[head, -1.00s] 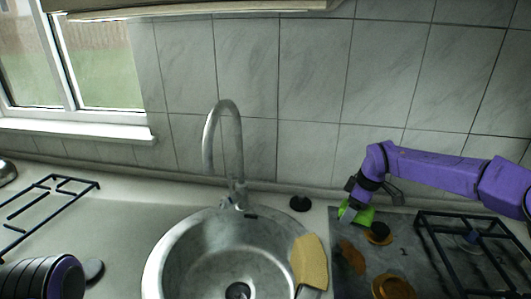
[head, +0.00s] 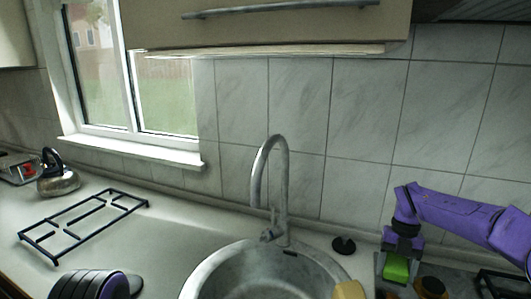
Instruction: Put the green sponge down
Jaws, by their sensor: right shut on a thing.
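The green sponge (head: 396,268) is at the lower right in the head view. My right gripper (head: 400,250) points down from the purple arm and is shut on the sponge, over the back left part of the dark hob (head: 462,268). Whether the sponge touches the hob surface, I cannot tell. Of my left arm, only a dark ribbed part with purple shows at the bottom left; its gripper is not in view.
The round sink (head: 215,272) with its tall tap (head: 270,190) is left of the hob. A yellow sponge (head: 349,290) lies at the sink's right edge. A black plug (head: 343,245) sits behind. A loose pan grate (head: 83,222) and a kettle (head: 57,180) stand on the left counter.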

